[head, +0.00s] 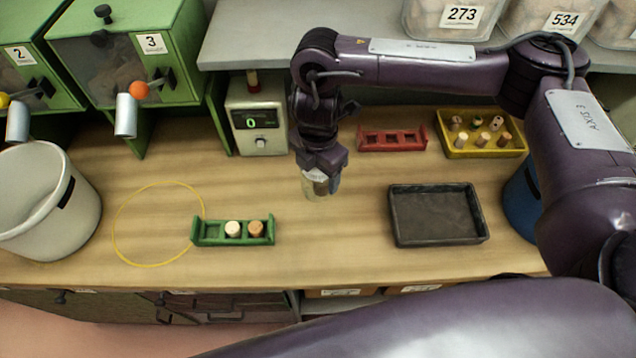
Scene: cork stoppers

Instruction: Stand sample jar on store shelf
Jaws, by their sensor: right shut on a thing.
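The sample jar (311,191) is a small pale, see-through jar, partly hidden by the fingers. My right gripper (320,182) points down and is shut on it. The jar is over the middle of the wooden bench; I cannot tell whether its base touches the wood. The store shelf (245,38) is the grey ledge along the back, above the bench. Clear bins labelled 273 (447,20) and 534 (550,22) stand on its right part; its left part is bare. My left gripper is not in view.
A green rack (205,241) holds two stoppers. A dark tray (437,215) is empty. A red rack (370,146), a yellow tray (452,152) of stoppers and a display box (262,143) stand behind. A white bucket (75,210) and green dispensers (120,60) are left.

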